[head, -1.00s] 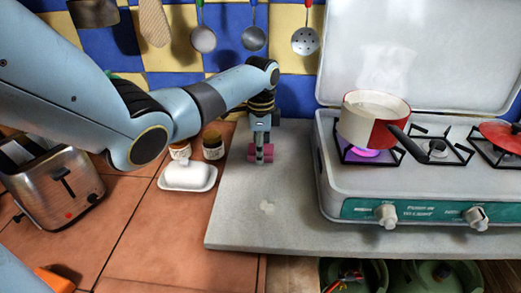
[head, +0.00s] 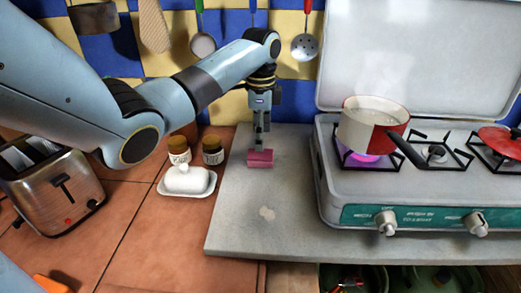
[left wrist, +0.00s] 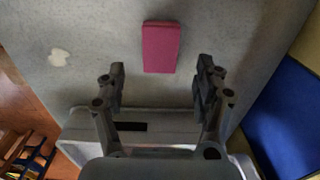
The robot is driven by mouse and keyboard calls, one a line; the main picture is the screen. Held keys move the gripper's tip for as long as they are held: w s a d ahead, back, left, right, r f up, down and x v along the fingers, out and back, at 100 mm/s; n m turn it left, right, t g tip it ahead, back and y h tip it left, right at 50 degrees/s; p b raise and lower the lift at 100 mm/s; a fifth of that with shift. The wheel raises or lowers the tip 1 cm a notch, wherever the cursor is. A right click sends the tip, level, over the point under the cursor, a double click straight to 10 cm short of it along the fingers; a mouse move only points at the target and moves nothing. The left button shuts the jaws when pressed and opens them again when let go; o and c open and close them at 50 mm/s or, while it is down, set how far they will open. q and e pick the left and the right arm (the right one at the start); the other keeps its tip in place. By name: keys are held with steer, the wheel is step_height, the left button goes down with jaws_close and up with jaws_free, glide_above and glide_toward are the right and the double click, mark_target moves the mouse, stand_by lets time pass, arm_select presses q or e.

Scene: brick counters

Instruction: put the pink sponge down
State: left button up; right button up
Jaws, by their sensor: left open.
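The pink sponge (head: 260,159) lies on the grey counter slab (head: 245,215), left of the stove. It also shows in the left wrist view (left wrist: 161,46), flat on the grey surface, beyond the fingertips. My left gripper (head: 261,137) is above the sponge in the head view. In the left wrist view my left gripper (left wrist: 160,80) has its two fingers wide apart, with nothing between them. My right gripper is not seen.
A white butter dish (head: 187,181) and two jars (head: 212,151) stand left of the slab. A toaster (head: 60,190) is at the far left. On the stove (head: 420,185) a red and white pot (head: 372,125) steams over a lit burner.

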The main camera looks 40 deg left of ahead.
mark_target(261, 154)
arm_select(q)
step_height(261, 154, up, 5)
stand_by(0.8)
